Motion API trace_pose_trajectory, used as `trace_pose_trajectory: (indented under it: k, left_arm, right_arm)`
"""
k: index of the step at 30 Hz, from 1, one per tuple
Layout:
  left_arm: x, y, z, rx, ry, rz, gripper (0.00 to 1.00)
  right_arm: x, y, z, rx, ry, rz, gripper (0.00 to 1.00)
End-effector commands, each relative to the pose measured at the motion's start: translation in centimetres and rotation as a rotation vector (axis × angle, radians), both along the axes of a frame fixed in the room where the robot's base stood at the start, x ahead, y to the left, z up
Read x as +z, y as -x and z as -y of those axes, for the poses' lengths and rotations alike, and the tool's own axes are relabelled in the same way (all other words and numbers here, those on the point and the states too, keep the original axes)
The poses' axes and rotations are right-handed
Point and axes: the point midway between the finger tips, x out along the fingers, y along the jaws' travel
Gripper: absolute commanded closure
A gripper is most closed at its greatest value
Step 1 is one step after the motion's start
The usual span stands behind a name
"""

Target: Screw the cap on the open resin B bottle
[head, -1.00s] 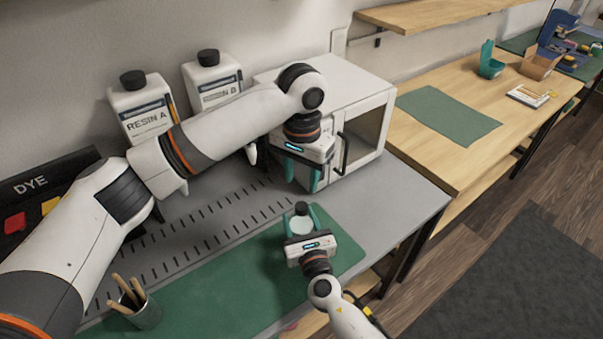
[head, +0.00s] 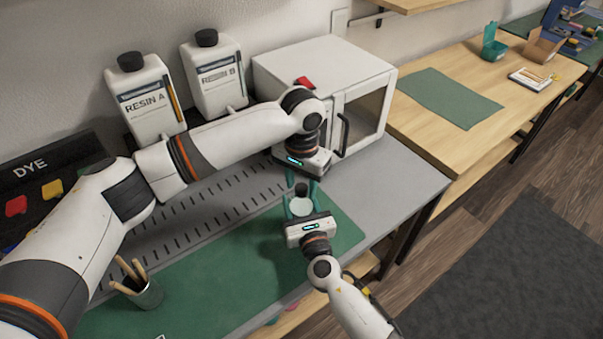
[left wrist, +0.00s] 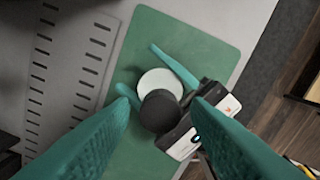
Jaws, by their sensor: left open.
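The resin B bottle (head: 222,88) stands at the back by the wall, with a black top on it. My right gripper (head: 301,207) has its teal fingers around a small pale round container (head: 300,207) over the green mat. A black round cap (head: 301,189) shows at the container's top. Whether it is seated is hard to tell. My left gripper (head: 302,184) is open above, with its fingers either side of the cap and pointing down. In the left wrist view the cap (left wrist: 160,110) lies between the open fingers, overlapping the pale disc (left wrist: 157,80).
The resin A bottle (head: 145,105) stands left of resin B. A white cabinet (head: 320,60) stands behind my left gripper. A cup of sticks (head: 145,297) stands on the green mat (head: 215,290) and a dye rack (head: 55,160) is at left.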

Motion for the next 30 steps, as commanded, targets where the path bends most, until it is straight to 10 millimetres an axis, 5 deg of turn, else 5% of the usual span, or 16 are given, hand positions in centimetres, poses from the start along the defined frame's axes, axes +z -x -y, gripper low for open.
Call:
trace_pose_trajectory:
  k: [7, 16, 29, 30]
  left_arm:
    - [-0.09, 0.01, -0.02, 0.000, 0.000, 0.000, 0.57]
    - [-0.07, 0.01, -0.02, 0.000, 0.000, 0.000, 1.00]
    - [-0.08, 0.02, -0.01, -0.149, -0.001, -0.001, 1.00]
    - [-0.08, 0.02, -0.01, -0.149, -0.001, -0.001, 0.69]
  right_arm:
    - [-0.05, 0.01, 0.00, 0.000, 0.000, -0.001, 1.00]
    - [-0.04, 0.01, 0.00, 0.000, 0.000, -0.001, 1.00]
    - [-0.04, 0.01, 0.01, 0.000, 0.000, -0.001, 1.00]
    - [-0.04, 0.01, 0.01, 0.000, 0.000, -0.001, 1.00]
